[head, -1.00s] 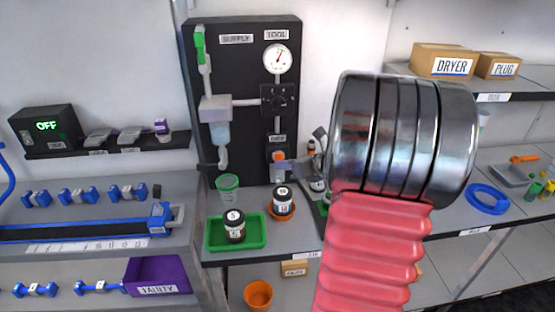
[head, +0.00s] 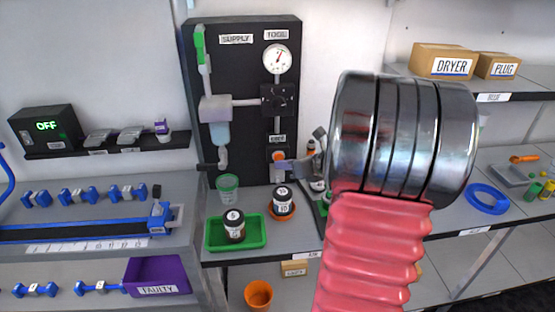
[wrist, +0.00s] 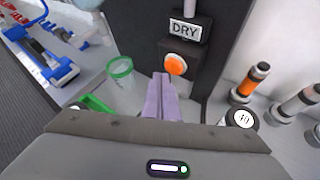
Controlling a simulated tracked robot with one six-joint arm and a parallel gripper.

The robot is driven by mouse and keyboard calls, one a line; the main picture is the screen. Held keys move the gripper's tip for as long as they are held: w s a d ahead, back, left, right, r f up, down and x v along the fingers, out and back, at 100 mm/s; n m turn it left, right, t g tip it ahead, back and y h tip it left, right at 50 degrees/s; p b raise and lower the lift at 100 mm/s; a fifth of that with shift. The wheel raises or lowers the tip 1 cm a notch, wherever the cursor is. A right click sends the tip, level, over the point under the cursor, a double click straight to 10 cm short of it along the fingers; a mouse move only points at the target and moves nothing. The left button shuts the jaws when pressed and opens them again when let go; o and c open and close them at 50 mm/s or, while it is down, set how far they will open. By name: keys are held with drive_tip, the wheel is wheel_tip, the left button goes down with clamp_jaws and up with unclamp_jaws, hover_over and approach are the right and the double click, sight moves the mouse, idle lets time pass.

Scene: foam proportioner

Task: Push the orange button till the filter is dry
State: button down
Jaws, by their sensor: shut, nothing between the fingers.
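The orange button (wrist: 176,64) sits on a dark box under a DRY label (wrist: 185,29) on the black panel. It also shows small in the head view (head: 278,155). My gripper (wrist: 161,80) is shut and empty, its lavender fingers just below and left of the button in the wrist view. I cannot tell whether the tips touch it. In the head view my gripper (head: 284,166) is partly hidden behind my arm. A translucent bluish bowl (head: 220,134), apparently the filter, hangs under a grey block on the panel. I cannot tell whether it is wet.
A green-rimmed clear cup (head: 228,186) stands below the bowl. A green tray (head: 255,236) holds a dark jar (head: 234,226); another jar (head: 283,199) stands beside it. An orange-banded cylinder (wrist: 251,80) stands right of the button. A gauge (head: 278,58) is higher on the panel.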

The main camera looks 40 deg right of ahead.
drive_tip(key=shift+w+d+r, duration=0.1)
drive_tip(key=shift+w+d, duration=0.35)
drive_tip(key=shift+w, duration=0.15)
idle(1.2)
idle(0.4)
drive_tip(key=shift+s+a, duration=0.45)
drive_tip(key=shift+s, duration=0.25)
drive_tip(key=shift+s+a, duration=0.75)
drive_tip(key=shift+s, duration=0.3)
drive_tip(key=shift+s+a, duration=0.7)
drive_tip(key=shift+s, duration=0.35)
